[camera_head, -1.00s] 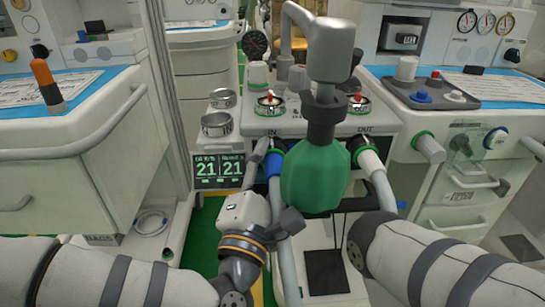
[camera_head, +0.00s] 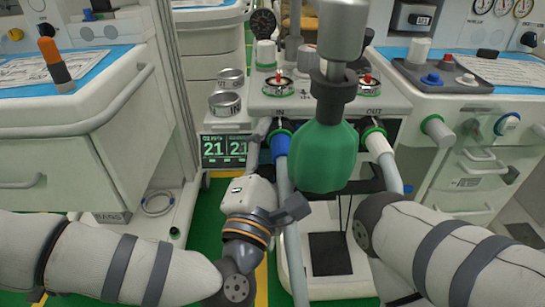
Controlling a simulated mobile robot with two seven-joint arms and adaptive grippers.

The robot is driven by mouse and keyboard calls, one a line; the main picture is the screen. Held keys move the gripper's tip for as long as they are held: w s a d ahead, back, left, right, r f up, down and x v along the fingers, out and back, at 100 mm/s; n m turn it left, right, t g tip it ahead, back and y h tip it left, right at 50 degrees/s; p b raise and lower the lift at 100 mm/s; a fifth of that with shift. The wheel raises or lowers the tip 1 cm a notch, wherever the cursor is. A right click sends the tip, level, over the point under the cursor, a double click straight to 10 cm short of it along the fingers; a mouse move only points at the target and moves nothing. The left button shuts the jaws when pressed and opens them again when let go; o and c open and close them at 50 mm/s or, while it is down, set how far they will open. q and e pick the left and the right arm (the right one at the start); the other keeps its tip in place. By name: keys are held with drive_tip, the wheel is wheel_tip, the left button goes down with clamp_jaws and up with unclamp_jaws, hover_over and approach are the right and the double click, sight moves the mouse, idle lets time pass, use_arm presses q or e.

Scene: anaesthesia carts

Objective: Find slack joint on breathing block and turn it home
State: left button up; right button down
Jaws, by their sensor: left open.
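The breathing block (camera_head: 285,103) stands in the middle, with IN and OUT marked on its front. A blue-cuffed hose joint (camera_head: 281,143) sits under IN and a white-cuffed hose joint (camera_head: 377,143) under OUT. A green bag (camera_head: 322,158) hangs in front between them from a grey fitting. Two red-topped round valves are on top. I cannot tell which joint is slack. My left gripper (camera_head: 261,133) is open, just left of the blue cuff; its fingers are small and partly hidden by its wrist. My right arm enters from the right; its gripper is not visible.
A right cart (camera_head: 470,150) stands close. Hoses run down in front of the block.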

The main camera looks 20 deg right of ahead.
use_arm(q)
drive_tip(key=v, duration=1.1)
drive_tip(key=shift+s+f, duration=0.1)
